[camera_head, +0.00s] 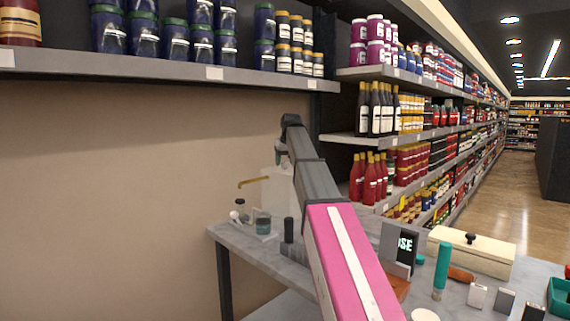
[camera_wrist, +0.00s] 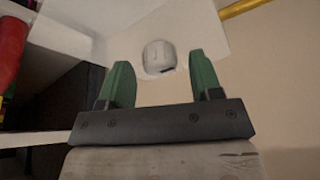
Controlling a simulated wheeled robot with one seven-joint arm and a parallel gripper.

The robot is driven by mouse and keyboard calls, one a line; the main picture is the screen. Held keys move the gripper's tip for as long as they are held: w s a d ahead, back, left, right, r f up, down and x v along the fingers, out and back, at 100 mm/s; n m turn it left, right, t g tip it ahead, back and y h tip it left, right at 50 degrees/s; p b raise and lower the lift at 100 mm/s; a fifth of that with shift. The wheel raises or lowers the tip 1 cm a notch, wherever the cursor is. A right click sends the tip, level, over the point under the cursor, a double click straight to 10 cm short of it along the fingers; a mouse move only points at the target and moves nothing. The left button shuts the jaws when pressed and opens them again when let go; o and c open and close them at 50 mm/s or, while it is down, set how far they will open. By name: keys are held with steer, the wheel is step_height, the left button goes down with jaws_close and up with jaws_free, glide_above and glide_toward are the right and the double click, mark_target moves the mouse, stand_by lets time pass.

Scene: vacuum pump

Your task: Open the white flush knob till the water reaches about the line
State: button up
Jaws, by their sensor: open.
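The white flush knob (camera_wrist: 159,57) shows in the wrist view on a pale panel (camera_wrist: 120,30). My gripper (camera_wrist: 162,75) is open, with its two green fingers on either side of the knob's lower edge. From this angle I cannot tell whether the fingers touch it. In the head view my arm hides the knob and most of the gripper. The pale pump body (camera_head: 268,197) with a brass spout (camera_head: 253,182) stands at the back of the table. A glass jar with bluish liquid (camera_head: 263,224) stands below it. The line is too small to make out.
The grey table (camera_head: 225,236) also holds a dark cylinder (camera_head: 288,230), a small jar (camera_head: 240,207), a teal bottle (camera_head: 442,265) and a cream box (camera_head: 470,250). A stocked shelf (camera_head: 150,69) runs along the wall above.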

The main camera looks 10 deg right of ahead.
steer(key=shift+w+f, duration=0.15)
steer(key=shift+f, duration=0.35)
steer(key=c, duration=0.9)
steer(key=shift+c, duration=0.2)
steer(key=shift+n, duration=0.4)
steer(key=n+y, duration=0.1)
steer(key=n, duration=0.1)
steer(key=shift+n, duration=0.3)
steer(key=shift+d+n+g+y, duration=0.1)
steer(key=shift+n+g+y, duration=0.55)
steer(key=shift+n, duration=1.15)
